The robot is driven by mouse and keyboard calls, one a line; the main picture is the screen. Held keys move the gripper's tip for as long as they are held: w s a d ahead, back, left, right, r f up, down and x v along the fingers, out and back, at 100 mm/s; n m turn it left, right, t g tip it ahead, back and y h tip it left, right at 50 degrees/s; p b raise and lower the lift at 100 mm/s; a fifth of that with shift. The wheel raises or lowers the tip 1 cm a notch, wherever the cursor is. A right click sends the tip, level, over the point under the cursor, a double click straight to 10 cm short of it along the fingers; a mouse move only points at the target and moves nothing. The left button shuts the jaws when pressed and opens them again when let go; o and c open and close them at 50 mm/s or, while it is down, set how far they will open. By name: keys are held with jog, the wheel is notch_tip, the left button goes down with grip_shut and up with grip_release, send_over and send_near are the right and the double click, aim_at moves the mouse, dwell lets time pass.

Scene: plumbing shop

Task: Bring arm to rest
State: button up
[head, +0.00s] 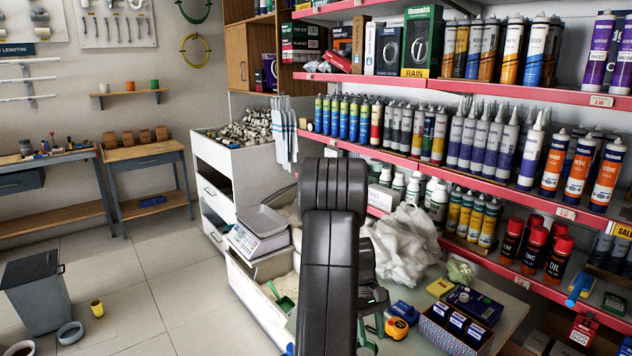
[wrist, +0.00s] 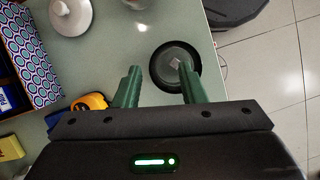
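My arm (head: 330,240) stands raised in the middle of the head view, its dark links bent over the counter. In the wrist view my gripper (wrist: 159,70) has its two green fingers spread apart with nothing held between them. They point over the pale green counter top (wrist: 130,40). A round black dish (wrist: 160,80) with a small grey spot lies beyond and partly behind the right finger. In the head view my arm hides most of the gripper and the dish.
A patterned box (head: 455,330) and an orange tape measure (head: 397,328) stand on the counter; the tape measure also shows in the wrist view (wrist: 90,102), left of the fingers. A crumpled white bag (head: 405,245) and shelves of tubes (head: 480,185) are close on the right.

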jog(key=shift+r+p, duration=0.6)
jog(key=shift+r, duration=0.9)
jog(key=shift+f, duration=0.1)
